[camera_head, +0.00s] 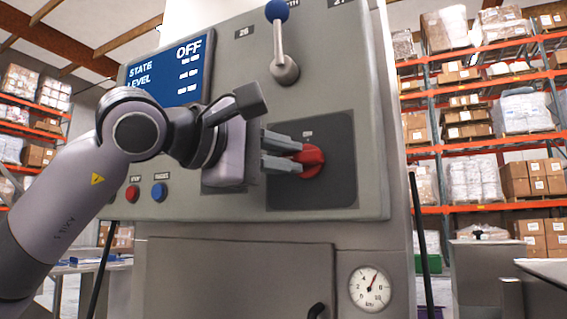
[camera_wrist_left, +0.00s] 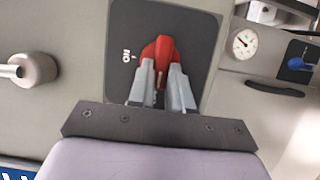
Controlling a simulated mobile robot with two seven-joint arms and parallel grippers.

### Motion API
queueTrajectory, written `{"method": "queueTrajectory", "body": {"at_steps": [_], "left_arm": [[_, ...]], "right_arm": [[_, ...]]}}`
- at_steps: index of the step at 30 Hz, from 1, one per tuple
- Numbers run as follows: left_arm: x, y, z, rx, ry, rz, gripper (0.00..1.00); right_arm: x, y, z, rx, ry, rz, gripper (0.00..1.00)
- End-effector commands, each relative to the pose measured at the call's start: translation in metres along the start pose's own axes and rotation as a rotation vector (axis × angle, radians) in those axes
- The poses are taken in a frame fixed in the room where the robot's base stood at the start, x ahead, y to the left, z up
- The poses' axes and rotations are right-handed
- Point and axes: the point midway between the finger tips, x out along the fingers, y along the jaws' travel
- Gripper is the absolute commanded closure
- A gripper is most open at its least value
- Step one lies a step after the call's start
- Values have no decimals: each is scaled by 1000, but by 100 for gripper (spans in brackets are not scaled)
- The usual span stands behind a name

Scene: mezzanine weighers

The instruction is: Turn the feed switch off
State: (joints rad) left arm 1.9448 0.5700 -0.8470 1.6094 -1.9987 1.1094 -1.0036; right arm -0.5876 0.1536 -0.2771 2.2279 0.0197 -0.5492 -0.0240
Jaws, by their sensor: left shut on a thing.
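The feed switch (camera_head: 312,160) is a red rotary knob on a dark square plate (camera_head: 338,190) on the grey machine panel. The display (camera_head: 168,72) reads "STATE OFF" and "LEVEL". My right gripper is not in view.
A lever with a blue ball (camera_head: 277,12) stands above the switch. A red button (camera_head: 132,194) and a blue button (camera_head: 159,192) sit lower left, near my arm. A round gauge (camera_head: 370,288) is below. Shelves with boxes (camera_head: 470,130) stand behind.

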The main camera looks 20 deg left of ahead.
Motion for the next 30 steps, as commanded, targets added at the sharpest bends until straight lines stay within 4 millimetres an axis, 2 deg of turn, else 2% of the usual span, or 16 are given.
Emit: {"method": "queueTrajectory", "body": {"at_steps": [16,17,18,19,27,30], "left_arm": [[0,-1,0,-22,1,7,100],[0,-1,0,-22,1,7,71],[0,-1,0,-22,1,7,58],[0,-1,0,-22,1,7,55],[0,-1,0,-20,1,8,55],[-7,0,0,-19,1,8,55]], "right_arm": [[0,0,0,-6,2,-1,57],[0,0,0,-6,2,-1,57],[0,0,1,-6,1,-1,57],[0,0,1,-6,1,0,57],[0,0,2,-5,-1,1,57],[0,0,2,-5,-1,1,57]]}}
